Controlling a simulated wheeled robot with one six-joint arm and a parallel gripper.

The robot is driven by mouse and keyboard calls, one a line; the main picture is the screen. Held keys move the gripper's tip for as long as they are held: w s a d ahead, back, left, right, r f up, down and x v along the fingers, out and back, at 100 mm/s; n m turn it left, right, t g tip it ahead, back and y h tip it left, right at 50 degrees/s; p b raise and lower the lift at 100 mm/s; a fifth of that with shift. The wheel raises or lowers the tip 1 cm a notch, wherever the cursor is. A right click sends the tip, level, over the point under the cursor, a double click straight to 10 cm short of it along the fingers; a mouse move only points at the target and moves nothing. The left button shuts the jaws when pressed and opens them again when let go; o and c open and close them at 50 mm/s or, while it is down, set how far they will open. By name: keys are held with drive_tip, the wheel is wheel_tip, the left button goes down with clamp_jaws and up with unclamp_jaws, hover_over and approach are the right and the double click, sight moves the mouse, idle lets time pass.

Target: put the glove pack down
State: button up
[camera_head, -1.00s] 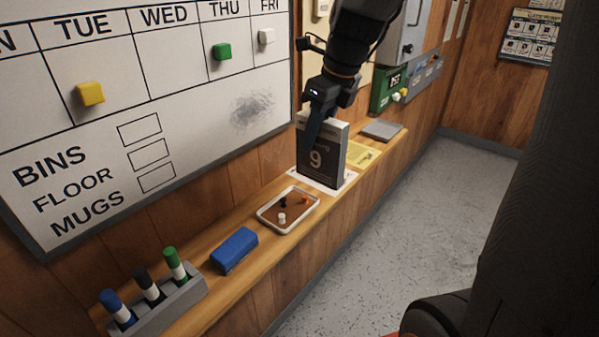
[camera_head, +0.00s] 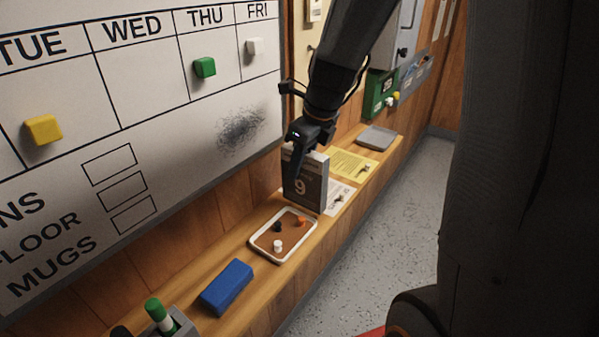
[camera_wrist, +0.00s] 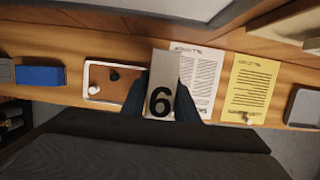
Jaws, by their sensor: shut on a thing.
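A white-rimmed tray (camera_head: 301,243) with small pieces is just left of the pack. A blue block (camera_head: 227,287) and a marker holder (camera_head: 183,328) are further left. A white sheet (camera_head: 339,196), a yellow sheet (camera_head: 352,162) and a grey slab (camera_head: 377,137) lie to the right. The whiteboard (camera_head: 180,150) is behind.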

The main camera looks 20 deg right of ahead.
drive_tip(key=shift+f, duration=1.05)
drive_tip(key=shift+f, duration=0.15)
drive_tip(key=o, duration=1.1)
